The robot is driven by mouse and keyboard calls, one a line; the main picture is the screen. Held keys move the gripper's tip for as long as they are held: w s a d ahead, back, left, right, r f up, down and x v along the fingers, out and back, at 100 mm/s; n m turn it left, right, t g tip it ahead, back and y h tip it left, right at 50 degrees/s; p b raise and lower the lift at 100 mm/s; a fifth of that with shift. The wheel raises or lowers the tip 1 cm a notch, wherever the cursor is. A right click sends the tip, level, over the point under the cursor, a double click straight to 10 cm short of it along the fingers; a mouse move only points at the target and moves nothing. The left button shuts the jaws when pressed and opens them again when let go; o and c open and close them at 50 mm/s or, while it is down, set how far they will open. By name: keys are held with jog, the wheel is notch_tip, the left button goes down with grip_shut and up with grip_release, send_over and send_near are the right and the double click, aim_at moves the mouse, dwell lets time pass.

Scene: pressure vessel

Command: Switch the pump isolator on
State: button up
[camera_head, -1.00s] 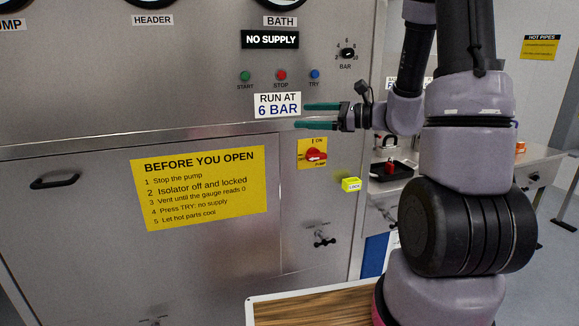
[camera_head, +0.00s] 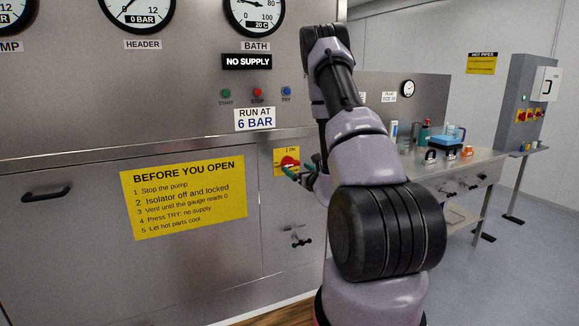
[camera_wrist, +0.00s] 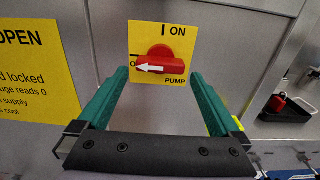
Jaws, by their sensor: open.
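The pump isolator is a red rotary handle (camera_head: 289,162) on a yellow plate on the steel cabinet front. In the wrist view the handle (camera_wrist: 160,62) lies horizontal, its white arrow pointing left at an O mark. "I ON" is printed above it and "PUMP" below. My gripper (camera_wrist: 159,75) is open, its two green fingers spread either side of and below the handle. I cannot tell whether they touch the plate. In the head view my gripper (camera_head: 302,173) is just right of the isolator, partly hidden by my arm.
A lit sign (camera_head: 247,62) reads NO SUPPLY, above start, stop and try buttons. A yellow instruction sign (camera_head: 185,197) is left of the isolator. A black valve handle (camera_head: 298,238) sticks out below. A bench (camera_head: 470,175) stands at the right.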

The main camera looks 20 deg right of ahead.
aim_at(292, 165)
jog(key=shift+w, duration=2.8)
jog(key=c, duration=1.1)
jog(key=shift+o, duration=0.2)
